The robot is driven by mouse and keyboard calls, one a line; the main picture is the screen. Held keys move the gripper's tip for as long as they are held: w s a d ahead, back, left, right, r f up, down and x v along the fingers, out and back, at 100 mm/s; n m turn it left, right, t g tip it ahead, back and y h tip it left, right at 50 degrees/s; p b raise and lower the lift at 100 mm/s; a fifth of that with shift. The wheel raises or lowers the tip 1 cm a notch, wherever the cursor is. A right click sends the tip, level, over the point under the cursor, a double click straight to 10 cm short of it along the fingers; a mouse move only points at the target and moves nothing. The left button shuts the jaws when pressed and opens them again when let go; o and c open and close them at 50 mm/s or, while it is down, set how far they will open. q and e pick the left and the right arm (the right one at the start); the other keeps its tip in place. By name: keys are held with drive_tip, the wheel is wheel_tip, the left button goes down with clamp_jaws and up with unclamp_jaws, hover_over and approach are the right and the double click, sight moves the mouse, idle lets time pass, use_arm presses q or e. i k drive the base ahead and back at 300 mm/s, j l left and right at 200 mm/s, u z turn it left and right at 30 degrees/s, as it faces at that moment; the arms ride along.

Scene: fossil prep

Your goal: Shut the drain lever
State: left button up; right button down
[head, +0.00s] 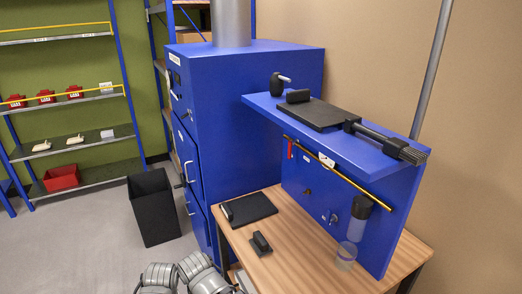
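A blue panel (315,197) stands on the wooden table, with a brass pipe (340,174) sloping across its face. A small red lever (290,149) hangs at the pipe's upper left end. A clear bottle with a dark top (360,208) is mounted at the pipe's lower right, and a small grey lever-like fitting (333,218) sits just left of it. A clear cup (346,255) is below the bottle on the table. No label shows which one is the drain lever, and its open or shut position is unclear. Neither gripper is in view; only grey links of my arms show at the bottom.
A black tray (248,208) and a small black block (260,243) lie on the wooden table (300,255). A blue shelf (290,113) juts out above the panel. A tall blue cabinet (235,110) stands left of it. A black bin (153,207) is on the floor.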

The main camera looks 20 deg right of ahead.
sight(330, 219)
drive_tip(key=z, duration=1.35)
